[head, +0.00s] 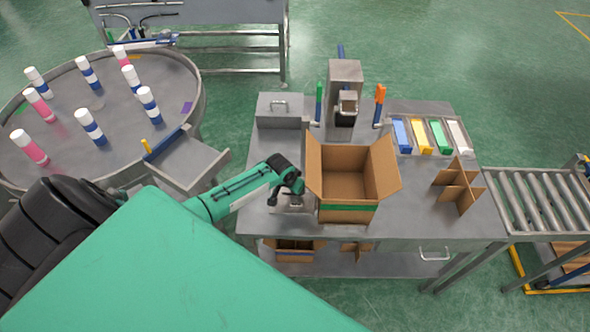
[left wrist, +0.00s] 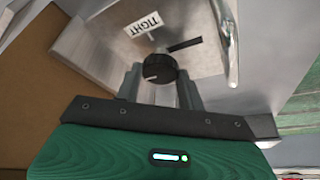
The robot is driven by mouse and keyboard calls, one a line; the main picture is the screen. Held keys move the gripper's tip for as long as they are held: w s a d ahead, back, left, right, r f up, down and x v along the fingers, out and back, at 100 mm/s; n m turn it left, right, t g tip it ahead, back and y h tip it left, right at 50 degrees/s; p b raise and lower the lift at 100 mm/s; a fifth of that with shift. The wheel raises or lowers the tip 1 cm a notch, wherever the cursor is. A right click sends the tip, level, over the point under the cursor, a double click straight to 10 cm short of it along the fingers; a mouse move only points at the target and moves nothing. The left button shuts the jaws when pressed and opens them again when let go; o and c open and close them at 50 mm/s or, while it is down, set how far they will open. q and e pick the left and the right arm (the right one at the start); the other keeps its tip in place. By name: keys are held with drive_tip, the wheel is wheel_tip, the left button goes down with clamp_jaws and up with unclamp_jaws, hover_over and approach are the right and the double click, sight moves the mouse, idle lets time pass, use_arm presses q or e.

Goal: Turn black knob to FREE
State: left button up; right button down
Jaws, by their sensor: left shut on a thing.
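The black knob (left wrist: 158,68) sits on a grey metal face in the left wrist view. A white label reading TIGHT (left wrist: 143,25) is fixed on that face, upside down in the picture. A short black bar (left wrist: 185,45) lies beside the knob. No FREE label shows. My left gripper (left wrist: 160,88) is shut on the knob, one finger on each side. In the head view my left gripper (head: 291,190) is low over the table's front left, just left of the open cardboard box; the knob is hidden there. My right gripper is in no view.
The cardboard box (head: 347,211) stands close to the right of my left gripper.

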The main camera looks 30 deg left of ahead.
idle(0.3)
use_arm(q)
drive_tip(key=o, duration=1)
drive_tip(key=shift+r, duration=0.15)
drive_tip(key=b+v, duration=0.3)
drive_tip(key=v, duration=1)
drive_tip(key=shift+s+r, duration=0.2)
drive_tip(key=shift+r, duration=0.05)
